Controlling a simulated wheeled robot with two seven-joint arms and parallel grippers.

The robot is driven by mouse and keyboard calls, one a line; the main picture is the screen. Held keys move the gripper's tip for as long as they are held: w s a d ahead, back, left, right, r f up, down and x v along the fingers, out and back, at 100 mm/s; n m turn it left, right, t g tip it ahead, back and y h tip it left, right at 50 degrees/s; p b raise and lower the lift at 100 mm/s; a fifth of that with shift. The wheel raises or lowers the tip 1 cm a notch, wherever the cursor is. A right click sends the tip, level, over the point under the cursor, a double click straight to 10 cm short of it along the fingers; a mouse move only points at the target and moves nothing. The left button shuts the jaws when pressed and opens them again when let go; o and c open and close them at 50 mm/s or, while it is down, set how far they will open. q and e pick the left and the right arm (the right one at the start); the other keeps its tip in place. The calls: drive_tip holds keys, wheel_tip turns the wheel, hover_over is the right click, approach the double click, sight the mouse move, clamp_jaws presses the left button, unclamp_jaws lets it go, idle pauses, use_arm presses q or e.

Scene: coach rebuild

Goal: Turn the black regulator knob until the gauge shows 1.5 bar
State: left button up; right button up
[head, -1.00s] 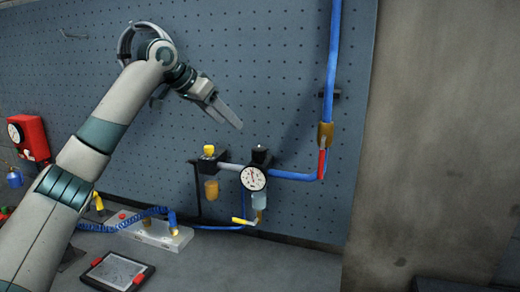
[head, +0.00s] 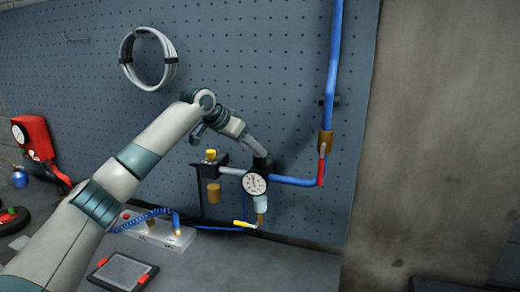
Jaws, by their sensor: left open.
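The round white gauge (head: 254,184) with a black rim hangs on the air line on the pegboard. Its needle is too small to read. The black regulator knob (head: 263,163) sits just above the gauge, its upper part covered by my gripper. My left gripper (head: 261,152) is open, its fingers pointing down and right at the knob. I cannot tell whether they touch it. My right gripper is out of view.
Left of the gauge is a yellow-topped fitting (head: 210,155) with an amber bowl. A blue pipe (head: 333,70) with a red-handled valve (head: 321,170) runs down on the right. A yellow lever (head: 244,223) sits below. A tablet (head: 122,271) lies on the bench.

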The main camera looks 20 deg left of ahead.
sight(260, 159)
use_arm(q)
drive_tip(key=p+x, duration=0.2)
drive_tip(key=x, duration=0.4)
drive_tip(key=shift+s, duration=0.1)
drive_tip(key=shift+r, duration=0.1)
drive_tip(key=c, duration=1)
